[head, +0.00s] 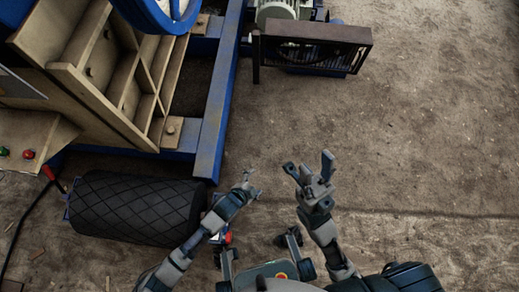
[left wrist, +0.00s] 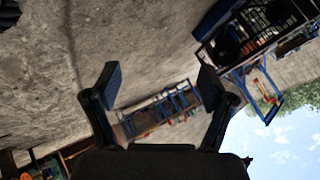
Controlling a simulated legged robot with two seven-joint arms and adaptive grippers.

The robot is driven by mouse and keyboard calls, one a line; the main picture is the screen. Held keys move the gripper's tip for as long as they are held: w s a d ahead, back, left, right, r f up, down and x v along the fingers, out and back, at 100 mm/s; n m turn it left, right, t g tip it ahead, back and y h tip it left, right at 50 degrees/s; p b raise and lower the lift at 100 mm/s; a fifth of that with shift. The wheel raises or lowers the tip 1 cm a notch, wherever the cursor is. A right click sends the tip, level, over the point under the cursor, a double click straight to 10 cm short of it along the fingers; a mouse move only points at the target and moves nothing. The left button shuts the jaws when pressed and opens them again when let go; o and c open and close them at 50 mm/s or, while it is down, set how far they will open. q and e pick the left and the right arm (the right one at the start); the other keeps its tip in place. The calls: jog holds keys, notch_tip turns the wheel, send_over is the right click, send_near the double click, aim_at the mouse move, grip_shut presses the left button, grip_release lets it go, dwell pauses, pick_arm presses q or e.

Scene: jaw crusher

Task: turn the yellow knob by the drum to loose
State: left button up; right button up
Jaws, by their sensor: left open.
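The drum (head: 135,207) is a black roller with a diamond-patterned surface, at the lower left of the head view. I cannot make out a yellow knob in either view; my left arm covers part of the drum's right end. My left gripper (head: 249,184) is above bare ground, to the right of the drum and apart from it. In the left wrist view its two fingers (left wrist: 158,88) are spread, with nothing between them. My right gripper (head: 309,166) is further right, fingers spread and empty, over open ground.
A blue frame (head: 215,115) with tan ribbed crusher body (head: 105,70) stands at upper left. A control box (head: 30,140) with red and green buttons is at the left edge. A motor guard (head: 312,45) stands at the top. Ground on the right is clear.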

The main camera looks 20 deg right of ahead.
pick_arm(q)
jog(key=shift+n+t+h, duration=0.6)
jog(key=shift+t+h, duration=0.1)
jog(key=shift+h, duration=0.2)
jog(key=d+r, duration=0.1)
jog(key=w+d+r, duration=0.1)
jog(key=d+r, duration=0.1)
jog(key=r, duration=0.1)
jog(key=shift+w+r+b, duration=0.1)
jog(key=shift+w+b, duration=0.2)
jog(key=shift+b, duration=0.1)
jog(key=shift+a, duration=0.15)
